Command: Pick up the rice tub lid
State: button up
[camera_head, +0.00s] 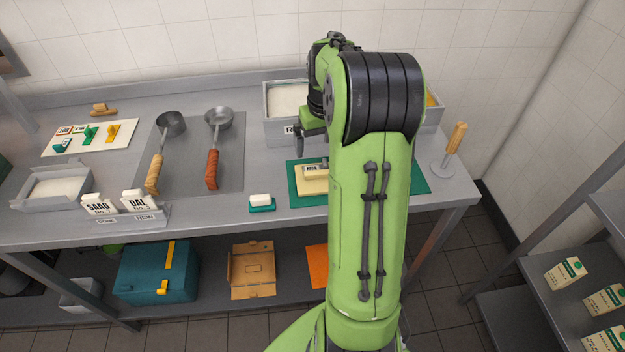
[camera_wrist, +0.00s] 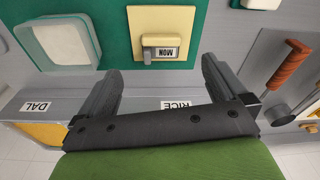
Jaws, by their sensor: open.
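A flat cream square piece with a raised handle block and a small black-lettered label, which I take for the lid, lies on the green mat (camera_head: 418,178). In the head view this cream lid (camera_head: 312,187) is partly hidden by my arm. In the wrist view the lid (camera_wrist: 180,20) lies beyond my fingertips, its handle roughly in line with the gap between them. My gripper (camera_wrist: 160,68) is open and empty. In the head view it (camera_head: 302,142) hangs by the rice tub (camera_head: 291,133), largely hidden by my arm. The tub is uncovered with white contents.
A pale square container (camera_wrist: 62,42) is beside the lid. The dal tub (camera_head: 433,112) stands right of the rice tub. A small white block on a teal base (camera_head: 262,203) is left of the mat. Two ladles lie on a grey tray (camera_head: 190,180); a wooden-handled tool (camera_head: 455,140) stands right.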

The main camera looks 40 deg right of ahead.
aim_at(317, 171)
jog(key=f, duration=0.3)
jog(key=w+f+b, duration=0.1)
jog(key=f, duration=0.6)
jog(key=shift+w+d+f+b, duration=0.25)
jog(key=shift+w+f+b, duration=0.1)
jog(key=shift+f+b, duration=0.05)
jog(key=shift+s+r, duration=0.1)
jog(key=shift+c, duration=0.2)
jog(key=c, duration=1)
